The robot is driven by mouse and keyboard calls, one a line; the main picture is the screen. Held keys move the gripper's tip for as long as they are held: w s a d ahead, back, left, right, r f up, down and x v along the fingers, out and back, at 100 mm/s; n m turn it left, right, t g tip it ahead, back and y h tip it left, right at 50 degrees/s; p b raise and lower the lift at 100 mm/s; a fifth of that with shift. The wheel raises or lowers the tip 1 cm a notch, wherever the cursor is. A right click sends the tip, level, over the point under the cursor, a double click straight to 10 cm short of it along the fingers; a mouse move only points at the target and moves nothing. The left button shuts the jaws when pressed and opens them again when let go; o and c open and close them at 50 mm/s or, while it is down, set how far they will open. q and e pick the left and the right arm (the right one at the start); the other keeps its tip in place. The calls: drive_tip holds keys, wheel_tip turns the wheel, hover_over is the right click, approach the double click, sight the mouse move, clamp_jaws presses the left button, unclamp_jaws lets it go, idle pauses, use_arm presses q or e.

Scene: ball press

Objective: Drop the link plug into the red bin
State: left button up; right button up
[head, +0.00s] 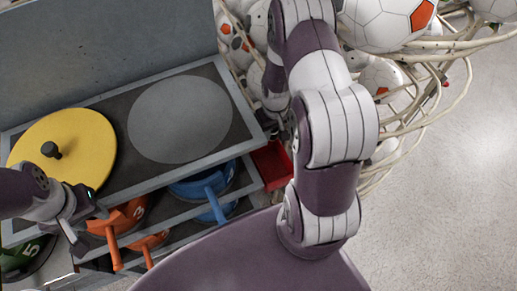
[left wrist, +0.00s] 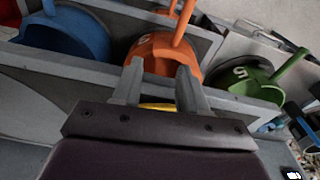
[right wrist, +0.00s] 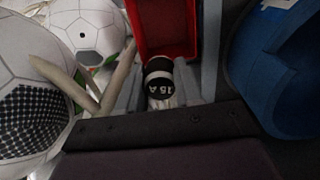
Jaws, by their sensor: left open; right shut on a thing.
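The link plug (right wrist: 160,82), a black and white cylinder marked "15 A", sits between the fingers of my right gripper (right wrist: 160,92), which is shut on it. The red bin (right wrist: 160,25) lies just beyond the plug in the right wrist view. In the head view, the red bin (head: 270,165) shows beside the grey bench, partly hidden by my right arm. My right gripper there is mostly hidden behind that arm. My left gripper (head: 78,228) is open and empty at the bench front; its fingers (left wrist: 158,82) show apart in the left wrist view.
The grey bench carries a yellow disc (head: 80,145) with a black knob. A rack of footballs (head: 385,22) stands at the back right. The floor at right is clear.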

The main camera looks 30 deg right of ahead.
drive_tip(key=shift+s+f+b, duration=0.3)
drive_tip(key=shift+s+f, duration=0.05)
drive_tip(key=f+b, duration=0.2)
drive_tip(key=s+f+b, duration=0.1)
drive_tip(key=f+b, duration=0.1)
drive_tip(key=shift+f, duration=0.35)
drive_tip(key=o, duration=1.1)
drive_tip(key=shift+s+r, duration=0.15)
drive_tip(key=shift+s, duration=0.2)
use_arm(q)
wheel_tip(320, 180, down, 7)
drive_tip(key=s+b, duration=0.2)
use_arm(e)
wheel_tip(320, 180, up, 12)
drive_tip(key=shift+w+r, duration=0.2)
drive_tip(key=shift+r, duration=0.05)
use_arm(q)
drive_tip(key=shift+r, duration=0.1)
